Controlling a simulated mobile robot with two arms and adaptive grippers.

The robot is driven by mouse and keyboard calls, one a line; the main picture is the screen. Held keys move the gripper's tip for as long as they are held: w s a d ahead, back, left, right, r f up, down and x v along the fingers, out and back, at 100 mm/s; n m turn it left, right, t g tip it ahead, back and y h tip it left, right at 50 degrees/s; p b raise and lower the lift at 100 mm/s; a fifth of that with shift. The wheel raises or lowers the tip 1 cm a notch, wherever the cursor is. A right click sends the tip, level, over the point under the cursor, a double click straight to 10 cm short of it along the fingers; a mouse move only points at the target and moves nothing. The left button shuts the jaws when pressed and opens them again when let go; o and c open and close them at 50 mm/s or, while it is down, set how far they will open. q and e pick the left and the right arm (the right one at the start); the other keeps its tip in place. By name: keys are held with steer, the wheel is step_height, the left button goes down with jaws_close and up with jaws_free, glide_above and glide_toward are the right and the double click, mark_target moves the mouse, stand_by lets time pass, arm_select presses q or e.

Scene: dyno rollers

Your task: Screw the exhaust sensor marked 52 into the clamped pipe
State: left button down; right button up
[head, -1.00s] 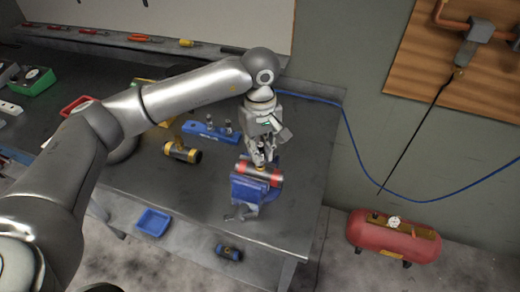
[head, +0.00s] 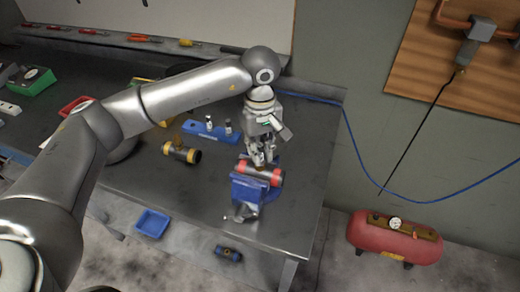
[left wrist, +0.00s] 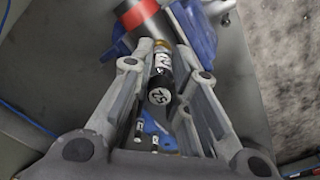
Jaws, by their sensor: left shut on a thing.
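My left gripper (head: 262,160) points down over the clamped pipe (head: 262,173) and is shut on a sensor (left wrist: 161,80). The sensor's black end cap shows 52, upside down in the left wrist view. Its brass-coloured far end meets the pipe, which also shows in that view with its red band (left wrist: 137,13). I cannot tell how deep the end sits. The pipe is dark with red bands and lies in the blue vise (head: 247,189). The fingers hide much of the sensor in the head view. My right gripper is not in view.
A blue rack (head: 200,136) with two sensors stands behind the vise. A dark pipe piece with yellow bands (head: 181,152) lies to the left. A red air tank (head: 395,238) stands on the floor at right.

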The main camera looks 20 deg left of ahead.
arm_select(q)
steer(key=shift+f, duration=0.15)
steer(key=shift+f+b, duration=0.1)
steer(key=shift+b, duration=0.35)
steer(key=m+b, duration=0.3)
steer(key=m, duration=0.1)
steer(key=shift+f+b, duration=0.15)
steer(key=shift+b, duration=0.15)
steer(key=m+b, duration=0.3)
steer(key=m, duration=0.1)
steer(key=shift+m, duration=0.3)
steer(key=m+b, duration=0.2)
steer(key=m, duration=0.3)
steer(key=shift+m+b, duration=0.3)
steer(key=shift+b, duration=0.1)
steer(key=m, duration=0.1)
steer(key=m+b, duration=0.1)
steer(key=m, duration=0.2)
steer(key=shift+r+m, duration=0.25)
steer(key=shift+m, duration=0.05)
